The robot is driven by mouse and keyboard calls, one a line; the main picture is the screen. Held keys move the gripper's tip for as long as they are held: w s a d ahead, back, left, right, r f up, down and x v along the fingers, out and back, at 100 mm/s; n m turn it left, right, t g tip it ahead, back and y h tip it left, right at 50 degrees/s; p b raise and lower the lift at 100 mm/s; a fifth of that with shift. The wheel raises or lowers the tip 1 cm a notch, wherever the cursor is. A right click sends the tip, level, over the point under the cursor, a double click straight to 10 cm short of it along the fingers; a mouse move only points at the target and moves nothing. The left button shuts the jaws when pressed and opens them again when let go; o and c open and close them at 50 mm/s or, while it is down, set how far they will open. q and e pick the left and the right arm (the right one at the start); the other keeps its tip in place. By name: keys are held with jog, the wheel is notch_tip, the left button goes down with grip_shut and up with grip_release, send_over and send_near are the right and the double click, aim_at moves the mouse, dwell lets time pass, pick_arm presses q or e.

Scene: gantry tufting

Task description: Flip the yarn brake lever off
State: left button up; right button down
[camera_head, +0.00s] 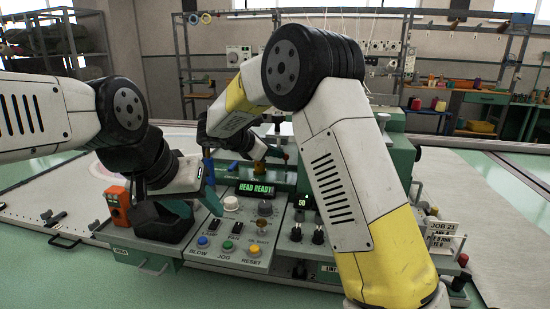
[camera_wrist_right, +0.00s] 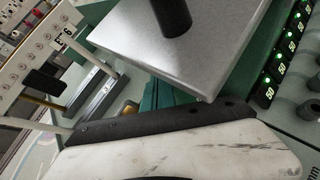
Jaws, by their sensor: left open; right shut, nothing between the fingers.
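I cannot clearly identify the yarn brake lever. A short dark rod with a red tip (camera_head: 285,156) shows behind the control panel and may be a lever; its setting is not clear. My left gripper (camera_head: 183,207) is low over the left side of the panel, open, with its fingers partly hidden by its own wrist. My right arm reaches across the middle, and its hand is over the back of the panel. In the right wrist view my right gripper (camera_wrist_right: 167,95) is shut and empty, close to a grey metal plate (camera_wrist_right: 190,55). The plate partly hides its fingers.
The control panel (camera_head: 228,255) has coloured buttons, black knobs and a green "HEAD READY" display (camera_head: 256,189). An orange box (camera_head: 117,205) stands at its left. A job sign (camera_head: 441,236) stands at the right. Green lit displays (camera_wrist_right: 283,50) line the right wrist view.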

jog(key=shift+w+d+r, duration=0.1)
jog(key=shift+w+r, duration=0.1)
jog(key=shift+w, duration=0.25)
jog(key=shift+r, duration=0.1)
jog(key=shift+r, duration=0.75)
